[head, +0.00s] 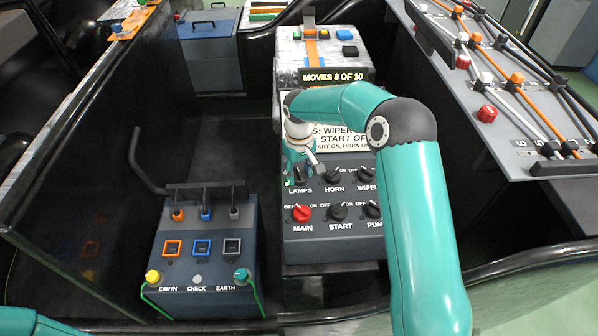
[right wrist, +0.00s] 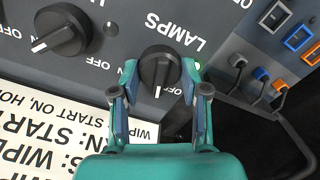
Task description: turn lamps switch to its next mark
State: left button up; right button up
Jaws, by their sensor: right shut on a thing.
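The lamps switch is a black round knob (right wrist: 160,70) with a raised grip bar, seen in the right wrist view beside the LAMPS lettering. Its white pointer line points down in that view, toward the white placard (right wrist: 60,130). My right gripper (right wrist: 160,95) has one finger on each side of the knob and is shut on it. In the head view my right gripper (head: 301,165) is over the LAMPS position at the left of the upper switch row and hides most of the knob. A small green light shows beside it. My left gripper is out of view.
The horn knob (head: 332,175) is close on the right, with the red main knob (head: 302,213) and start knob (head: 338,212) below. An earth/check box (head: 205,255) with upright levers stands left. A sign (head: 334,76) reads MOVES 8 OF 10.

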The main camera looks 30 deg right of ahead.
aim_at(298, 172)
jog(key=n, duration=0.5)
jog(key=shift+w+r+n, duration=0.1)
jog(key=shift+n, duration=0.2)
jog(key=shift+p, duration=0.3)
jog(key=o, duration=1.1)
jog(key=shift+o, duration=0.2)
notch_tip(298, 172, up, 12)
